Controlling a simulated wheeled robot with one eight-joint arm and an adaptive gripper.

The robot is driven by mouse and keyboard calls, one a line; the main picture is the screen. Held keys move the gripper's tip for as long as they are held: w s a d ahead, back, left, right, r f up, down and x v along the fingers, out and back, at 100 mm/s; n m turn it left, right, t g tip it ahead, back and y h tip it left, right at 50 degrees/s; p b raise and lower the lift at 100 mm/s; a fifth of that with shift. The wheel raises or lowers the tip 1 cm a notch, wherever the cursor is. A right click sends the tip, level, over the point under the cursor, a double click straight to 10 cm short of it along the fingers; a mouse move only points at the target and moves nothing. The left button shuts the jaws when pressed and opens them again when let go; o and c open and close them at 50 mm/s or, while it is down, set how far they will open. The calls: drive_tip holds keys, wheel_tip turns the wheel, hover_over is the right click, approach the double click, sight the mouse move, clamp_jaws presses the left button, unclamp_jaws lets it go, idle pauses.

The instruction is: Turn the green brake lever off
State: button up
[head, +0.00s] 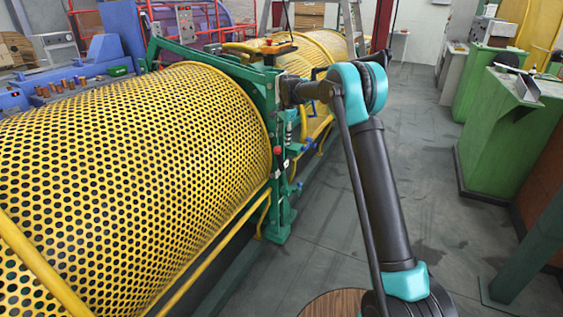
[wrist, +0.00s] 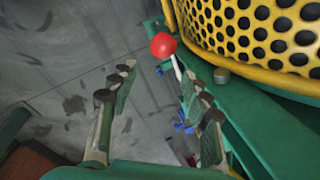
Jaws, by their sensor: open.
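A red ball knob on a pale stem (wrist: 163,45) stands beside the green frame in the wrist view, just beyond my fingertips. In the head view, a small red knob (head: 276,150) shows on the green upright frame (head: 271,95) between the yellow perforated drums. I cannot tell for certain which part is the green brake lever. My gripper (wrist: 158,75) is open, with one finger on each side and bare floor showing between them. I see nothing held in it. In the head view my arm reaches the upright frame, and the fingers cannot be made out.
A yellow perforated drum (head: 130,160) fills the left, with a yellow rail (head: 215,245) in front. Blue knobs (head: 310,142) sit low by the frame. Green cabinets (head: 505,130) stand at right. The grey floor (head: 415,150) between is clear.

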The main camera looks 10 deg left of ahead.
sight(280, 166)
drive_tip(key=f, duration=0.5)
drive_tip(key=w+a+f, duration=0.1)
drive_tip(key=f, duration=0.4)
drive_tip(key=w+a+f, duration=0.1)
drive_tip(key=f, duration=0.4)
drive_tip(key=shift+w, duration=0.15)
drive_tip(key=shift+d, duration=0.1)
drive_tip(key=shift+c, duration=0.4)
clamp_jaws()
